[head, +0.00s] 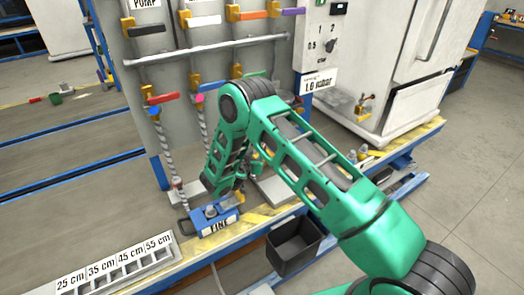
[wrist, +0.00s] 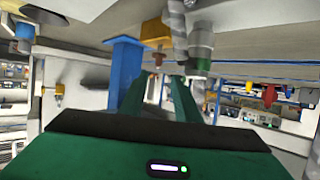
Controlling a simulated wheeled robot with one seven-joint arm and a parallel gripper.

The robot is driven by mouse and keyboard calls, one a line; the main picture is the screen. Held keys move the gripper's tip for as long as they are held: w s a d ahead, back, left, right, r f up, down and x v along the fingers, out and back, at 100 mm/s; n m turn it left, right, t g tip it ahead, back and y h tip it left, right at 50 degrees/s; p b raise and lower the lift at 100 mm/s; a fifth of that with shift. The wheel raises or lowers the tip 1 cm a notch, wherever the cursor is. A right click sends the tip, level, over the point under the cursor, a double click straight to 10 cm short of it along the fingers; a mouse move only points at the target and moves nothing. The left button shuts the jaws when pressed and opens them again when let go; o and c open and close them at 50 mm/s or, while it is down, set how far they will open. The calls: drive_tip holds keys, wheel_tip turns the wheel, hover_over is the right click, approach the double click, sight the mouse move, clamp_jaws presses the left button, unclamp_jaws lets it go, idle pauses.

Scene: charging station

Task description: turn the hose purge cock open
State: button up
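In the wrist view, a brass cock body (wrist: 156,34) hangs at the upper middle, with a thin brownish part below it. It looks like the hose purge cock, but no label confirms this. A grey hose with a metal fitting (wrist: 201,40) hangs right beside it. My gripper (wrist: 160,80) points toward the cock. Its two green fingers stand apart, with a gap between the tips, just below the brass body. I cannot tell whether they touch the thin part. In the head view my green arm hides the gripper's tips and the cock.
The panel carries several brass valves with coloured handles, including a red handle (head: 163,98). A blue block marked LINE (head: 215,222) sits on the bench, left of a black bin (head: 293,245). A length tray (head: 117,272) lies front left. A white cabinet (head: 385,60) stands right.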

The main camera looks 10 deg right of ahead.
drive_tip(key=x, duration=1)
drive_tip(key=shift+d, duration=0.2)
drive_tip(key=c, duration=0.7)
